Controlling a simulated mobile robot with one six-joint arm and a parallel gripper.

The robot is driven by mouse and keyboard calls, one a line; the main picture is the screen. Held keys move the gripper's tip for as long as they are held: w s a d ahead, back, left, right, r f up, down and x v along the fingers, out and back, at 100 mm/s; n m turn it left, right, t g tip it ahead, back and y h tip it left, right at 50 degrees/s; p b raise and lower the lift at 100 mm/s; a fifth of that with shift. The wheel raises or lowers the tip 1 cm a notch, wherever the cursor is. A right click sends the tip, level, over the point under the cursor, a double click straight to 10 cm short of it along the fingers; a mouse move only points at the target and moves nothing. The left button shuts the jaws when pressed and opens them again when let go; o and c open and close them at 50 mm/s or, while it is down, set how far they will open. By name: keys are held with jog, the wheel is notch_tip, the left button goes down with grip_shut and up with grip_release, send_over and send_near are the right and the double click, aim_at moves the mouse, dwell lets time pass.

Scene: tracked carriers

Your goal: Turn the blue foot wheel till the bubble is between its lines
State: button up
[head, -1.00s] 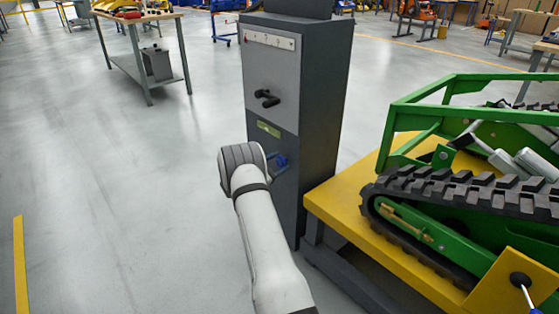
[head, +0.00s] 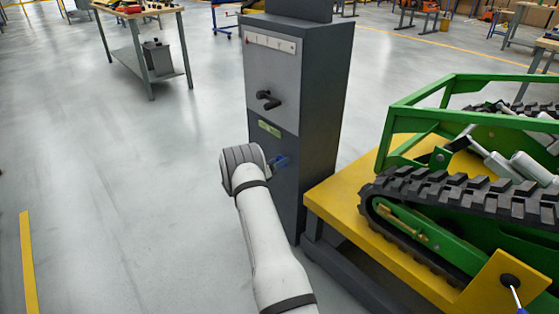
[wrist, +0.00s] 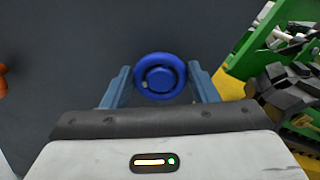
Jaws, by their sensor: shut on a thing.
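The blue foot wheel (wrist: 160,77) is a round knob with a raised hub and a small pale mark at its lower left, on the dark front of a grey cabinet (head: 318,130). In the head view the blue wheel (head: 282,162) is partly hidden by my arm. My gripper (wrist: 160,82) is shut on the wheel, one blue-grey finger at each side of it. A small yellow-green window (head: 269,129), which may be the bubble's vial, sits above the wheel on the cabinet. The bubble and its lines are too small to make out.
A black handle (head: 268,99) sticks out of the cabinet above the window. A yellow platform (head: 345,200) with a green-framed tracked carrier (head: 450,215) stands close on the right. A workbench (head: 140,14) stands at the back left. The floor on the left is clear.

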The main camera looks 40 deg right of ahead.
jog(key=shift+w+a+f+n+p, duration=0.1)
jog(key=shift+n+p, duration=0.2)
jog(key=shift+n, duration=1.35)
jog(key=shift+a+f+n+p, duration=0.1)
jog(key=shift+n+p, duration=0.25)
jog(key=shift+n, duration=1.25)
jog(key=shift+w+f+n+p, duration=0.1)
jog(key=shift+n+p, duration=0.2)
jog(key=shift+n, duration=1.35)
jog(key=o, duration=1)
jog(key=shift+s+d+r, duration=0.1)
jog(key=shift+d, duration=0.05)
jog(key=shift+c, duration=0.2)
jog(key=a+p, duration=0.1)
jog(key=a, duration=0.6)
jog(key=shift+s+a+p, duration=0.3)
jog(key=shift+a+p, duration=0.1)
